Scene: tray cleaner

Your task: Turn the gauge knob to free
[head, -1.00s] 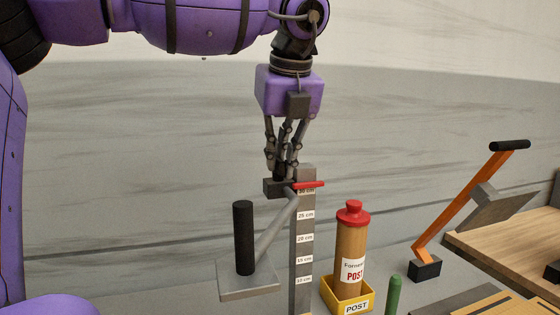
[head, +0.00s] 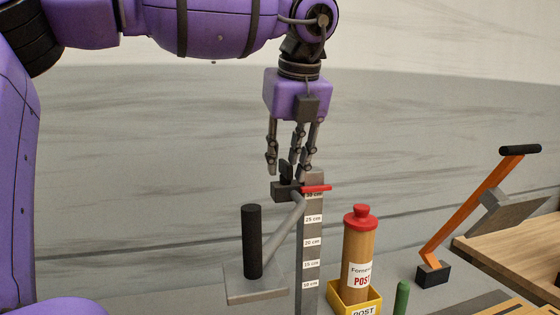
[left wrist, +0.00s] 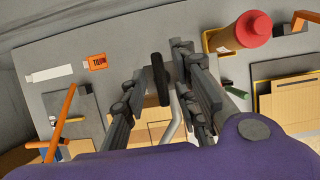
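The gauge post (head: 311,235) is a grey upright with white centimetre labels. A dark slider block (head: 280,190) with a red pointer (head: 317,188) sits near its top, the pointer near the topmost label. The black gauge knob (head: 286,172) stands on the block. My left gripper (head: 291,168) points down over it with its fingers spread apart. In the left wrist view, the knob (left wrist: 160,78) shows as a narrow dark bar between the open fingers (left wrist: 160,82), with visible gaps beside it. The knob's markings are not visible. My right gripper is not in view.
A grey bent arm carries a plate (head: 256,285) with an upright black handle (head: 252,242). A red-capped POST cylinder (head: 357,250) stands in a yellow holder (head: 345,297) right of the gauge. An orange lever (head: 465,210) and wooden table (head: 520,245) are farther right.

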